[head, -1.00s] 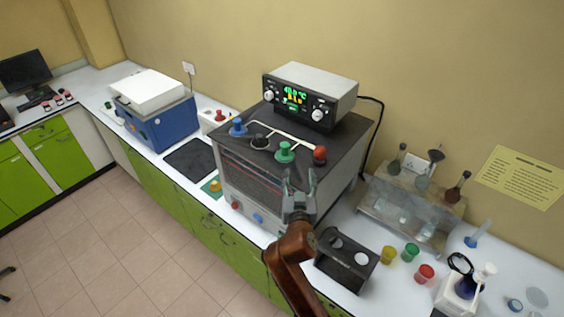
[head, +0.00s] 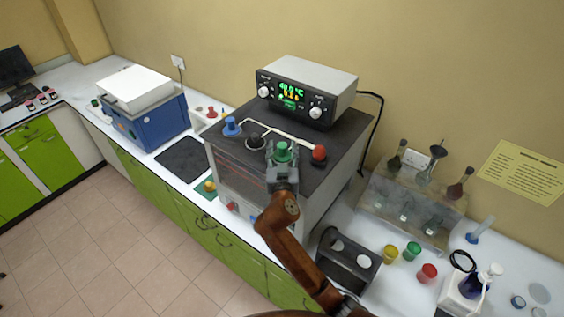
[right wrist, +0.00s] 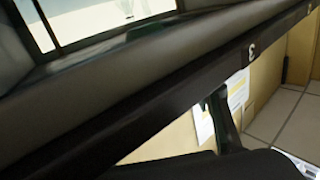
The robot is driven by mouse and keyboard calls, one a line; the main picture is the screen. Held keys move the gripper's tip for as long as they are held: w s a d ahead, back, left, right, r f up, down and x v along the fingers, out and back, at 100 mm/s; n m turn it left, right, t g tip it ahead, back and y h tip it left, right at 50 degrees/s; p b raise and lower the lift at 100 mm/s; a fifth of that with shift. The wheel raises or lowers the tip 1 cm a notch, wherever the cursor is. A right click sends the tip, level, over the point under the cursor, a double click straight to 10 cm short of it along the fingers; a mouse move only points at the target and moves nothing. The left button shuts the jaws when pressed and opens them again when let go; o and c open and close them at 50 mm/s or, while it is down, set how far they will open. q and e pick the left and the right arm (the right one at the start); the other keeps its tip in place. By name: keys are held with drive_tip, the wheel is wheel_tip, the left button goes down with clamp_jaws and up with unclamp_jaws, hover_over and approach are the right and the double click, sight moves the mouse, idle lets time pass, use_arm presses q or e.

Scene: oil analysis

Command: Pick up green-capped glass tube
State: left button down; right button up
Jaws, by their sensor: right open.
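The green-capped glass tube (head: 282,150) stands in the top of the dark heated box (head: 345,133); only its cap shows, and the glass below is hidden. My right gripper (head: 283,158) is open, with its fingers at either side of the green cap in the head view. I cannot tell whether they touch it. The right wrist view shows a dark edge of the box (right wrist: 150,85) with a number 3 on it, and part of a finger (right wrist: 222,118); the green cap is not visible there. My left gripper is not in view.
Blue (head: 232,127), black (head: 255,142) and red (head: 319,153) caps stand near the green one. A controller (head: 320,80) sits behind them on the box. A black rack (head: 347,262) and a glassware stand (head: 410,207) are to the right.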

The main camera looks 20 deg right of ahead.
drive_tip(key=shift+w, duration=0.1)
drive_tip(key=shift+c, duration=0.9)
drive_tip(key=c, duration=0.6)
clamp_jaws()
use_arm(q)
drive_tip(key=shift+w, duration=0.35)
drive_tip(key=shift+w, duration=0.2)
